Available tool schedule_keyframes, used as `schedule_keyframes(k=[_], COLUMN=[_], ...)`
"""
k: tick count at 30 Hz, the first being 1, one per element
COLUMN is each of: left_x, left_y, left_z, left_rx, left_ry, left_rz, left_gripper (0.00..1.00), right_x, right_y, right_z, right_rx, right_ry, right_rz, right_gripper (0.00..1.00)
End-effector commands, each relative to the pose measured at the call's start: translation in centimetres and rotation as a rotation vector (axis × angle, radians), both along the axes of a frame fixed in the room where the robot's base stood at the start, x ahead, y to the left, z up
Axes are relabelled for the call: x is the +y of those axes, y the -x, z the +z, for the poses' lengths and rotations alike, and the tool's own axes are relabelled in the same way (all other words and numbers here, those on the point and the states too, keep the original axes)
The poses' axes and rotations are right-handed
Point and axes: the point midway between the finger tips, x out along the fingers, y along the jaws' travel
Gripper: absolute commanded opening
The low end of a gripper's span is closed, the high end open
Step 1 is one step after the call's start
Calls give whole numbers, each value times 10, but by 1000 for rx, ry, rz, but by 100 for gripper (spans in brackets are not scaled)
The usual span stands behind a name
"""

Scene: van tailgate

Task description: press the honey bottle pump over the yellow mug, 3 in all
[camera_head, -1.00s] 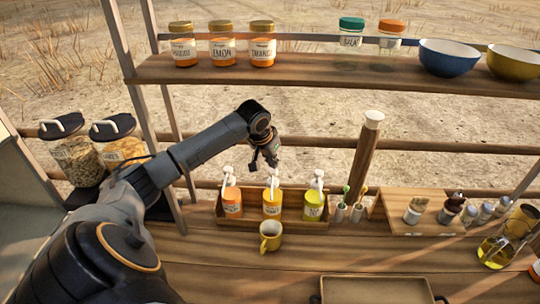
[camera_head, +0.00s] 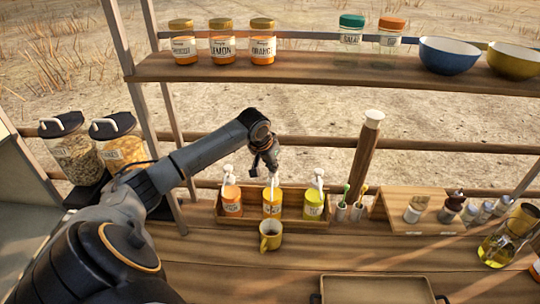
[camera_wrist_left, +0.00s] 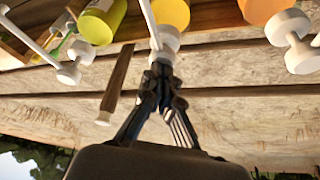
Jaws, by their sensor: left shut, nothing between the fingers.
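Three pump bottles stand in a wooden tray (camera_head: 235,222): an orange one (camera_head: 232,201) at left, a yellow-orange one (camera_head: 272,209) in the middle and a yellow one (camera_head: 313,211) at right. Their labels are too small to read, so I cannot tell by name which is honey. The yellow mug (camera_head: 264,243) stands upright in front of the middle bottle. My left gripper (camera_head: 271,172) is shut and empty, pointing down on top of the middle bottle's white pump. In the left wrist view the fingertips (camera_wrist_left: 162,66) meet that pump head (camera_wrist_left: 166,40), apparently touching.
Two toothbrush cups (camera_head: 341,212) stand right of the tray. A wooden stand (camera_head: 400,207) with small jars is further right. An empty brown tray (camera_head: 375,290) lies at the front. A shelf (camera_head: 330,70) with jars and bowls is above.

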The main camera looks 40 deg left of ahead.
Motion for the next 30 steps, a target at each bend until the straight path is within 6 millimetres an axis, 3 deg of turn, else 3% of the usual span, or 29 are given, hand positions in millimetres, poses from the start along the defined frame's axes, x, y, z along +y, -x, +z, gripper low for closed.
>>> schedule_keyframes(k=[8,21,30], left_x=[-2,-1,-1], left_y=[3,2,1], left_z=[-3,23,26], left_rx=[13,8,6], left_ry=[3,2,2], left_rz=[-1,-1,0], left_gripper=[0,0,0], right_x=[0,0,0], right_y=[0,0,0], right_z=[0,5,5], right_rx=[0,0,0], right_ry=[0,0,0], right_rz=[0,0,0], right_gripper=[40,40,40])
